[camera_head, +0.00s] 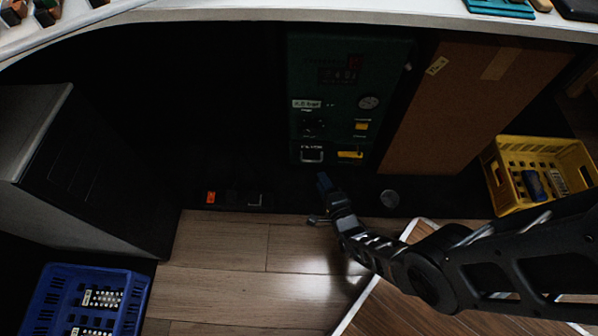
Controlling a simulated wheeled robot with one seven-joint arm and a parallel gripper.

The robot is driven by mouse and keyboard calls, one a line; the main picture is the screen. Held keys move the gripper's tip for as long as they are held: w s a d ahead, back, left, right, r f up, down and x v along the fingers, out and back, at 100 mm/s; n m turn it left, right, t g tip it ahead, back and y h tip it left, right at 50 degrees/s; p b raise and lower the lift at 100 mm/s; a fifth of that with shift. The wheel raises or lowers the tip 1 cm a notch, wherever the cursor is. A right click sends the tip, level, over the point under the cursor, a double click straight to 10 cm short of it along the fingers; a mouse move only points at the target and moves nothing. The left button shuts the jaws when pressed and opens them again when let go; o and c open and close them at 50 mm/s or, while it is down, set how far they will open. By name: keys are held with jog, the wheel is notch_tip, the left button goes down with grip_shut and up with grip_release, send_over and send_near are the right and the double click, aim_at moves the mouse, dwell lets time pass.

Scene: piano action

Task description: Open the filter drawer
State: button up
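A dark green machine (335,88) stands under the bench, with a display, a gauge and several controls on its front. At its lower left is a small dark panel with a pale label and a light-edged, handle-like frame (312,154); this looks like the filter drawer, and it appears closed. The label is too small to read surely. My gripper (323,184) is just below and slightly right of that panel, seemingly apart from it. Its fingertips are dark and small, so their opening cannot be made out.
A yellow knob or handle (350,154) sits right of the panel. A brown board (455,110) leans at the right, near a yellow crate (512,206). A grey cabinet (75,170) and blue crate (52,290) are at left. The white bench edge (300,17) overhangs.

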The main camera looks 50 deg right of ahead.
jog(key=b+x, duration=0.4)
jog(key=x, duration=0.4)
jog(key=shift+d+f, duration=0.15)
jog(key=shift+d, duration=0.1)
grip_shut()
dwell(1.2)
